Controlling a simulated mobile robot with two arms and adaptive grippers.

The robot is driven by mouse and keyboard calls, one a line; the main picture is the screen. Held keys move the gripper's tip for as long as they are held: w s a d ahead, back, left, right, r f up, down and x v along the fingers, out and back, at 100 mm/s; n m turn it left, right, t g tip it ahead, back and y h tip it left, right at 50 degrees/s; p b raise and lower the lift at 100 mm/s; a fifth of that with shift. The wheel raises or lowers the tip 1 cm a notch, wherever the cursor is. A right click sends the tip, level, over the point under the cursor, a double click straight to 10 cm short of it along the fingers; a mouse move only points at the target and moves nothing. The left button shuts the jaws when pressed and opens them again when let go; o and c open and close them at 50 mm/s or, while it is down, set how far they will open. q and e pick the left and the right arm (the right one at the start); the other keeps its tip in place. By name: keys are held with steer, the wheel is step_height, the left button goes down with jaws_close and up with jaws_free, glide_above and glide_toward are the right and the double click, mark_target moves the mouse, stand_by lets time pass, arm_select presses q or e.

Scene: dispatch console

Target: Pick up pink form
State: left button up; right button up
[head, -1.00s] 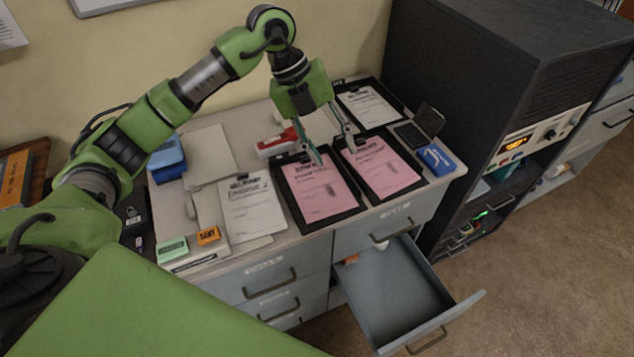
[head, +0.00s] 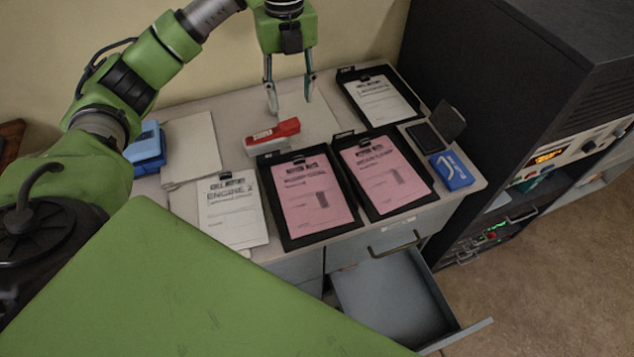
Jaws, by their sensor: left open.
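Two pink forms lie in black trays on the grey cabinet top in the head view. One pink form (head: 312,200) lies in the left tray (head: 269,205); the other pink form (head: 385,178) lies in the right tray (head: 414,205). My left gripper (head: 290,103) is open and empty, pointing down above the back of the cabinet top, behind the two trays. Its fingers are apart and touch neither form. My right gripper is out of view.
A red and white stapler-like object (head: 273,136) lies behind the left tray. A third tray with a white form (head: 379,102) is at the back right. A blue box (head: 451,171) and an open black case (head: 436,128) stand at right. An open drawer (head: 392,300) juts out in front.

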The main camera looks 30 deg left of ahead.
arm_select(q)
steer(key=b, duration=0.4)
glide_above(299, 158)
step_height(299, 158, down, 5)
steer(key=f, duration=0.8)
steer(key=shift+a+f, duration=0.1)
steer(key=shift+a, duration=0.25)
steer(key=shift+f, duration=0.5)
steer(key=shift+d+f+p, duration=0.15)
steer(key=shift+f+p, duration=0.2)
steer(key=shift+p, duration=0.05)
steer(key=f, duration=0.2)
steer(key=f+p, duration=0.1)
steer(key=shift+d+f, duration=0.2)
steer(key=shift+f, duration=0.55)
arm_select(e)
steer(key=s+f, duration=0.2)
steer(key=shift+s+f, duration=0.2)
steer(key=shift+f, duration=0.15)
arm_select(q)
steer(key=shift+c, duration=0.4)
